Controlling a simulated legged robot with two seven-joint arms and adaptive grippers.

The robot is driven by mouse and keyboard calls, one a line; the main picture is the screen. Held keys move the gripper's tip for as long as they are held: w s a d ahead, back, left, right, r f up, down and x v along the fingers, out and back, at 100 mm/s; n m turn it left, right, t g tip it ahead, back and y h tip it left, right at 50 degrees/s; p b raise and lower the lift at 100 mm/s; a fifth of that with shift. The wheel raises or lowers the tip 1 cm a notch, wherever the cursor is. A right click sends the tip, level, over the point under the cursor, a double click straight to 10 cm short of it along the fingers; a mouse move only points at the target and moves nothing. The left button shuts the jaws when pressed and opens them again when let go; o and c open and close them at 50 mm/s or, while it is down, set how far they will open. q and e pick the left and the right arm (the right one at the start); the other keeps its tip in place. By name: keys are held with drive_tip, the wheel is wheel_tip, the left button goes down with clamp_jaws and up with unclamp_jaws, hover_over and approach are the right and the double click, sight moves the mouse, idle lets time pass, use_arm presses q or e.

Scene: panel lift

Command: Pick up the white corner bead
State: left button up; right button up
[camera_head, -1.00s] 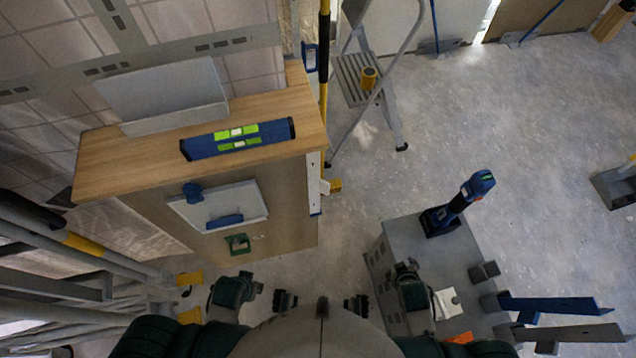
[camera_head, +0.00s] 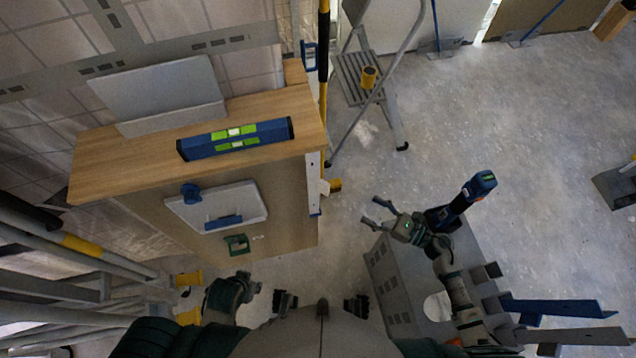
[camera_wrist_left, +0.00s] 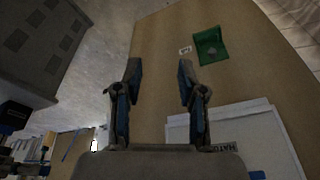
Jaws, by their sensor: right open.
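The white corner bead (camera_head: 313,183) appears as a narrow pale strip standing along the right front edge of the wooden cabinet in the head view. My right gripper (camera_head: 371,211) is open and empty, to the right of the bead and apart from it, with its fingers pointing left. My left gripper (camera_wrist_left: 159,70) is open in the left wrist view, with nothing between its fingers. It faces the cabinet's wooden front. I cannot make out the bead in the left wrist view.
A blue level (camera_head: 236,139) lies on the wooden cabinet top (camera_head: 105,160). A grey box (camera_head: 385,270) stands under my right arm, with a blue power tool (camera_head: 462,203) on it. A stepladder (camera_head: 358,82) and a yellow-black pole (camera_head: 323,70) stand behind. Open floor lies right.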

sight(329, 190)
drive_tip(key=shift+s+f+p+x, duration=0.1)
drive_tip(key=shift+x, duration=2.8)
drive_tip(key=shift+s+f+p+x, duration=0.1)
drive_tip(key=shift+x, duration=2.75)
drive_tip(key=shift+s+f+p+x, duration=0.1)
drive_tip(key=shift+f+x, duration=0.05)
drive_tip(key=shift+x, duration=2.75)
drive_tip(key=shift+a, duration=0.1)
drive_tip(key=c, duration=1.2)
use_arm(q)
drive_tip(key=shift+s+f, duration=0.3)
drive_tip(key=shift+f, duration=0.25)
use_arm(e)
drive_tip(key=shift+s+r, duration=0.1)
clamp_jaws()
use_arm(q)
drive_tip(key=shift+d+r, duration=0.1)
drive_tip(key=shift+d, duration=0.05)
use_arm(e)
drive_tip(key=shift+r, duration=0.1)
